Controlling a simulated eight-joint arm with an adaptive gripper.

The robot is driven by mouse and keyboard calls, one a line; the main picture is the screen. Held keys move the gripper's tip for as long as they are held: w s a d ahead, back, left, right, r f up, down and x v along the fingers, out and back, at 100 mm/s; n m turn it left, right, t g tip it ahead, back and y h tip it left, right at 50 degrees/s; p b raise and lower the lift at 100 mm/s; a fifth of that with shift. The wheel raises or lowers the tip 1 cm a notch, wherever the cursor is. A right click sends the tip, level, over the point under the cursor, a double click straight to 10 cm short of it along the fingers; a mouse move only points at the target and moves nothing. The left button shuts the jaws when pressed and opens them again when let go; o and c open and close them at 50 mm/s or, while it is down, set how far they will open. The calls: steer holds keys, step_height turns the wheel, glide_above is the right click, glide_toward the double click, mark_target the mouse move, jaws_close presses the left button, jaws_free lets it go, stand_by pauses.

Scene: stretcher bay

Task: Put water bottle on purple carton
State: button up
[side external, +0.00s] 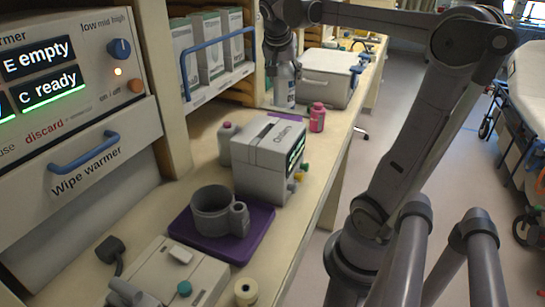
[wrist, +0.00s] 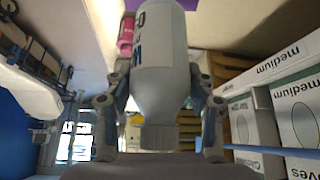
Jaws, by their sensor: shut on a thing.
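My gripper (side external: 283,66) points down at the far part of the counter and is shut on the white water bottle (side external: 285,93). In the wrist view the bottle (wrist: 160,65) sits upright between both fingers, its grey cap toward the camera and dark print on its side. A purple surface, likely the purple carton (side external: 290,117), shows at the bottle's base, mostly hidden behind the grey machine. Purple also shows at the top edge of the wrist view (wrist: 188,4). I cannot tell whether the bottle's base touches it.
A pink bottle (side external: 317,117) stands close to the right. A grey case (side external: 328,75) is behind. Shelves with glove boxes (side external: 209,48) and a blue rail are to the left.

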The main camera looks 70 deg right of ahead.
mark_target(284, 89)
steer(key=shift+f, duration=2)
steer(key=shift+f, duration=0.1)
steer(key=o, duration=1.4)
steer(key=v, duration=1.2)
steer(key=x, duration=1.2)
steer(key=shift+f, duration=0.1)
